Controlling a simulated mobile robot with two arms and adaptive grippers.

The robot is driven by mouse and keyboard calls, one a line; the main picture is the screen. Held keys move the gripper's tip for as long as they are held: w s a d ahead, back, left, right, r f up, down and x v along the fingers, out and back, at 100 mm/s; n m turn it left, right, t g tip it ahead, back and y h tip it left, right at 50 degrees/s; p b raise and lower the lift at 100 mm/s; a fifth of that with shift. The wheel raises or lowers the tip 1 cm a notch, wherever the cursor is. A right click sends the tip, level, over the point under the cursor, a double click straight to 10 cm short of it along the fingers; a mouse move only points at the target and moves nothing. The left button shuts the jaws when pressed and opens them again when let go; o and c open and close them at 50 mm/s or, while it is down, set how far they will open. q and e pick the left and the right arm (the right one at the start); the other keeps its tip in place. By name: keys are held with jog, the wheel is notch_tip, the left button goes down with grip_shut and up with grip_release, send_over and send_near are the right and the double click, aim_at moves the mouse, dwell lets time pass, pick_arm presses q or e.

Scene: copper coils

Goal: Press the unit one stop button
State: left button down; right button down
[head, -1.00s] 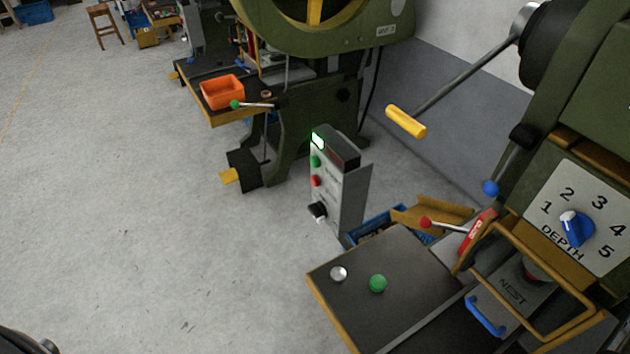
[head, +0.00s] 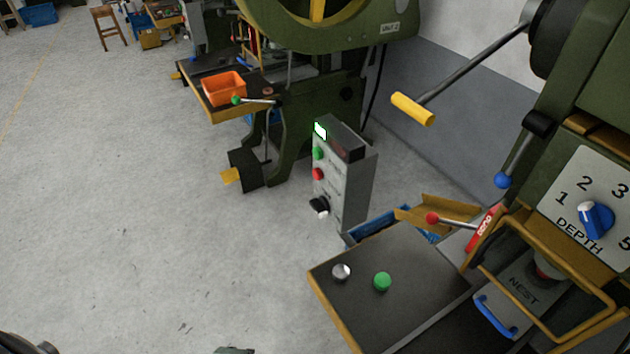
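A grey control pedestal (head: 345,180) stands on the floor in the middle of the head view. Its front has a lit green lamp (head: 320,131) at the top, then a green button (head: 318,153), a red button (head: 318,174) and a black knob (head: 319,205). The red button looks like the stop button; the small panel lettering is too blurred to read. Neither gripper clearly shows. Only dark parts, probably mine, show at the bottom left corner and the bottom edge, far from the pedestal.
A yellow-handled lever (head: 413,109) juts out above. The floor at left is clear.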

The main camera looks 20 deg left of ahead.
aim_at(317, 174)
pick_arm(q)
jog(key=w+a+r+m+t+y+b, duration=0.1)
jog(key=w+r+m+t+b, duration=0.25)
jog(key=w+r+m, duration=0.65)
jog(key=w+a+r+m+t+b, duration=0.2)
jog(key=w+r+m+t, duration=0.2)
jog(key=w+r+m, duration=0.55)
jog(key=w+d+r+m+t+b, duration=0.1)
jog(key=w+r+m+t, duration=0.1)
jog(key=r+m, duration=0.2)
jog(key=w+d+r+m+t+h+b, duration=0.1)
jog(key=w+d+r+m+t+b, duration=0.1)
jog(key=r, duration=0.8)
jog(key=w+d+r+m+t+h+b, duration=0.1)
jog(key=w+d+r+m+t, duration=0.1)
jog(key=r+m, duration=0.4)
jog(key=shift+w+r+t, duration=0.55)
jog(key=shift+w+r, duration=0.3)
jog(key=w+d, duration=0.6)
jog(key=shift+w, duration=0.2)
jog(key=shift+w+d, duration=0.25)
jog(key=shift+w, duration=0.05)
